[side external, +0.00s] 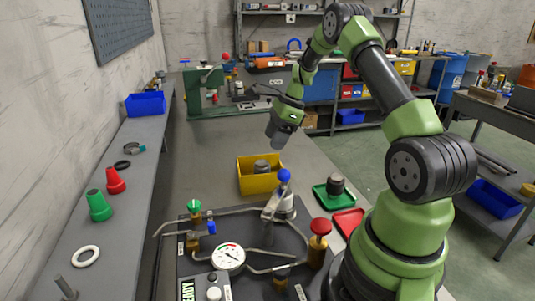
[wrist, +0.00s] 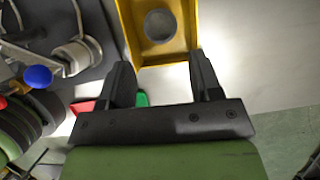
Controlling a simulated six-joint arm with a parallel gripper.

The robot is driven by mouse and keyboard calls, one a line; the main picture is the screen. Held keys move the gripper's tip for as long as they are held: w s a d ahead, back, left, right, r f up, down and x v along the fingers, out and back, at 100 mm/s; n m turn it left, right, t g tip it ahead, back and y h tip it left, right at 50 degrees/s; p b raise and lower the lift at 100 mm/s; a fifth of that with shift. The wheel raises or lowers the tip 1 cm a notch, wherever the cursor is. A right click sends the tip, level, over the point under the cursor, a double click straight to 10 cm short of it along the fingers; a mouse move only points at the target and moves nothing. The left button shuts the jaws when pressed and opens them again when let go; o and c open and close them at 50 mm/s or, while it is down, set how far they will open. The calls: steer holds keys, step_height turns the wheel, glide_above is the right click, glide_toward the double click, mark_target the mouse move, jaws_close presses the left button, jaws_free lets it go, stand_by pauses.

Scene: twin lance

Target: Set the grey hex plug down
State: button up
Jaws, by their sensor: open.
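A grey plug-like piece (side external: 262,166) sits in the yellow bin (side external: 260,185) on the bench. From above in the wrist view, the piece (wrist: 160,25) is a round grey shape on the floor of the yellow bin (wrist: 188,35). A second, darker grey piece (side external: 335,185) stands on the green tray (side external: 333,202). I cannot make out a hex shape on either. My gripper (side external: 277,146) hangs above and beyond the yellow bin. In the wrist view my gripper (wrist: 160,75) is open, with nothing between its fingers, and the bin lies ahead of them.
A pipe rig with a gauge (side external: 228,257), a blue-knobbed lever (side external: 284,176) and a red-knobbed valve (side external: 320,230) stands in front of the bin. A red tray (side external: 348,222) lies beside the green one. A green machine (side external: 205,90) stands farther back. The bench behind the bin is clear.

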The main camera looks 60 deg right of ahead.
steer(key=s+a+r+n+h, duration=0.1)
steer(key=s+a+r+n, duration=0.2)
steer(key=a+r+n, duration=0.95)
steer(key=s+a+r+n+t, duration=0.2)
steer(key=s+a+r+n, duration=0.1)
steer(key=s+a+n, duration=0.2)
steer(key=s+a+r+n+t, duration=0.1)
steer(key=s+a+r+n, duration=0.2)
steer(key=s+a+n, duration=0.3)
steer(key=s+a, duration=0.1)
steer(key=s, duration=0.3)
steer(key=shift+a+r+t, duration=0.35)
steer(key=shift+r+t, duration=0.05)
